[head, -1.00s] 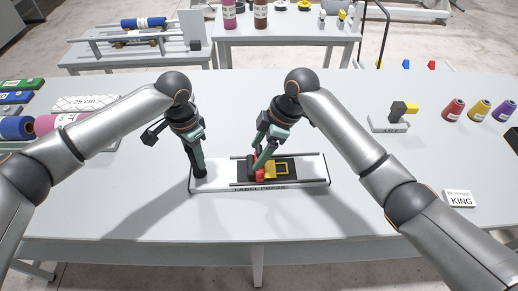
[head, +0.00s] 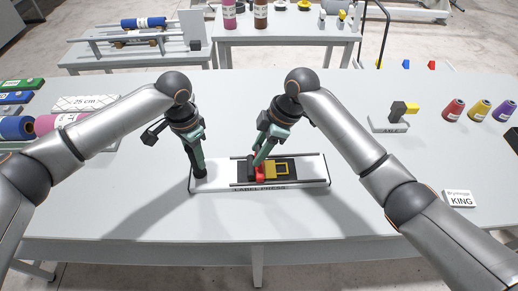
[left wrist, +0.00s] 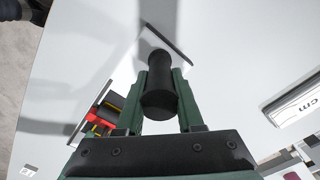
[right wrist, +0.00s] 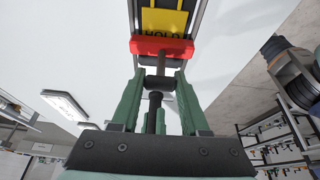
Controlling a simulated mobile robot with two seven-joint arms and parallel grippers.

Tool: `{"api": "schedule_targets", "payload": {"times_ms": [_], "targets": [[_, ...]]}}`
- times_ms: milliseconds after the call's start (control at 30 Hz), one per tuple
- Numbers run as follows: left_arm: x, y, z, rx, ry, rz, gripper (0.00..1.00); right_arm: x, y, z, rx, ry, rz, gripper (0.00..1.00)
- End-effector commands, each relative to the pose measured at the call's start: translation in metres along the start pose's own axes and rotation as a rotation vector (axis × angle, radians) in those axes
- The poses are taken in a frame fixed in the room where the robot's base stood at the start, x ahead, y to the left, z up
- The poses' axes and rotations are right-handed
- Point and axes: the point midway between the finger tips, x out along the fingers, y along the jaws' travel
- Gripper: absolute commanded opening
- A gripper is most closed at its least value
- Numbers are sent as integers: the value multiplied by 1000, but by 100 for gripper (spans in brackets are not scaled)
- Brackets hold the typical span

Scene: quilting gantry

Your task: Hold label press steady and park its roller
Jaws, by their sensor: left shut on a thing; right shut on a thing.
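The label press (head: 312,183) is a white base lying on the table, with dark rails and a sliding carriage. A black upright post at its left end shows in the left wrist view (left wrist: 159,85). My left gripper (head: 199,168) is shut on that post. The carriage has a red block (right wrist: 162,46) and a yellow plate (right wrist: 165,20) marked HOLD. My right gripper (head: 257,166) is shut on a dark handle (right wrist: 159,82) beside the red block. The roller is not clearly made out.
A grey stand with a black and yellow piece (head: 390,124) is to the right. Thread cones (head: 453,109) stand at the far right, near a KING card (head: 460,198). The table's front is clear.

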Motion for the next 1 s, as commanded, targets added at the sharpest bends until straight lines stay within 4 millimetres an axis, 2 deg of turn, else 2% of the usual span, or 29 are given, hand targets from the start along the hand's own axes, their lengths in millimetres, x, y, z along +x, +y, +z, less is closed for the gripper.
{"api": "schedule_targets", "payload": {"times_ms": [33, 800, 1000], "targets": [[7, 1, 3, -3, -12, 2, 0, 1, -2, -1, -3, 1, -6, 0], [7, 0, 3, -5, -11, 0, 0, 1, -3, -2, -6, 2, -9, 0], [7, 0, 3, -6, -11, 0, 0, -4, -2, 11, -4, 1, -8, 0]]}}
